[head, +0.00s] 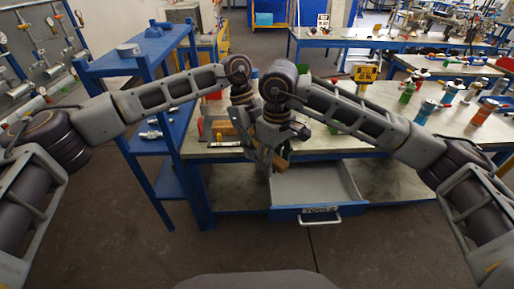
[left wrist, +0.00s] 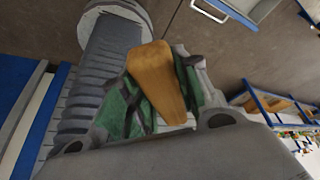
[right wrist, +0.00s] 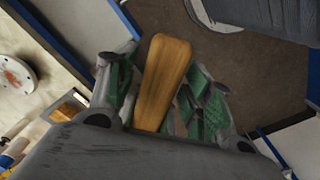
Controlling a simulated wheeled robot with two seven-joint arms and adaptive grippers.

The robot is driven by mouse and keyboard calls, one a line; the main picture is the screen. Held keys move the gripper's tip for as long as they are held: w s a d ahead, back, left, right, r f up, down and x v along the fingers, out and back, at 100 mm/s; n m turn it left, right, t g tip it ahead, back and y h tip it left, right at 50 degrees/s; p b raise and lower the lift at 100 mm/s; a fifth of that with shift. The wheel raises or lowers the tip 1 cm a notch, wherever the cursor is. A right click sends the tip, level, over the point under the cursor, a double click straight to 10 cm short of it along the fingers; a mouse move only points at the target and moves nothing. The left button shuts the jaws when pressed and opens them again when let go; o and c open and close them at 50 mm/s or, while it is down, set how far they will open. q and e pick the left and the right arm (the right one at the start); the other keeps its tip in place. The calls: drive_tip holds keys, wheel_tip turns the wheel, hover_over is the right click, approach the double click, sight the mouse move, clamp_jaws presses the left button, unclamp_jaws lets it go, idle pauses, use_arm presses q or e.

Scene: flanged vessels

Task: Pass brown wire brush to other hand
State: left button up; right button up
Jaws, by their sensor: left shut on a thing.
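The brown wire brush shows as a tapered wooden block (left wrist: 157,82) between the green-padded fingers of my left gripper (left wrist: 160,92), which is shut on it. In the right wrist view the same wooden part (right wrist: 163,82) stands between the fingers of my right gripper (right wrist: 162,100). Those fingers are spread, with gaps to the wood, so the right gripper is open around the brush. In the head view a bit of the brush (head: 281,163) shows below the two grippers, which meet above the open drawer's back left. The bristles are not visible.
An open drawer (head: 312,186) labelled TOOLS juts from the workbench below the grippers. A blue shelf rack (head: 157,160) stands close on the left. Several bottles and cans, including a green one (head: 407,92), stand on the bench (head: 352,133) to the right.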

drive_tip(key=shift+r, duration=0.1)
idle(0.3)
wheel_tip(320, 180, up, 12)
idle(0.7)
idle(0.5)
